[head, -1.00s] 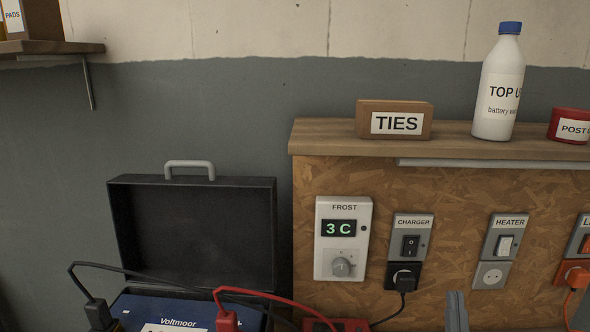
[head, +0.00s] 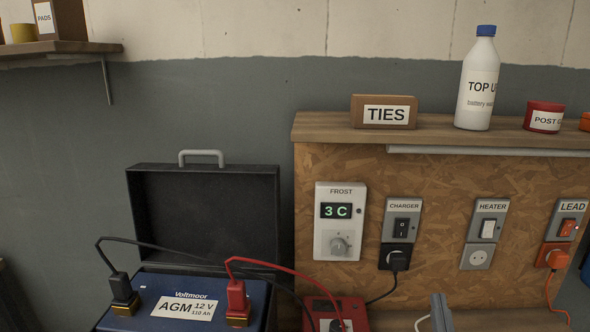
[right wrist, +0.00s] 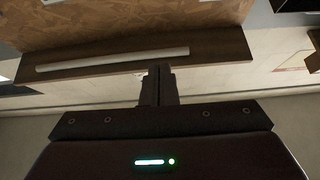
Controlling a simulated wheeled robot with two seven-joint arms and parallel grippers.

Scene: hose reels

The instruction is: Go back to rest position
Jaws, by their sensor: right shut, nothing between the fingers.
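My left gripper is not in view.
A blue battery (head: 230,305) with black and red clamps sits before an open black case (head: 205,215). A red charger (head: 352,310) is beside it. The board (head: 440,240) carries a thermostat (head: 340,220) and switches; its shelf (head: 310,128) holds a box, bottle and tins.

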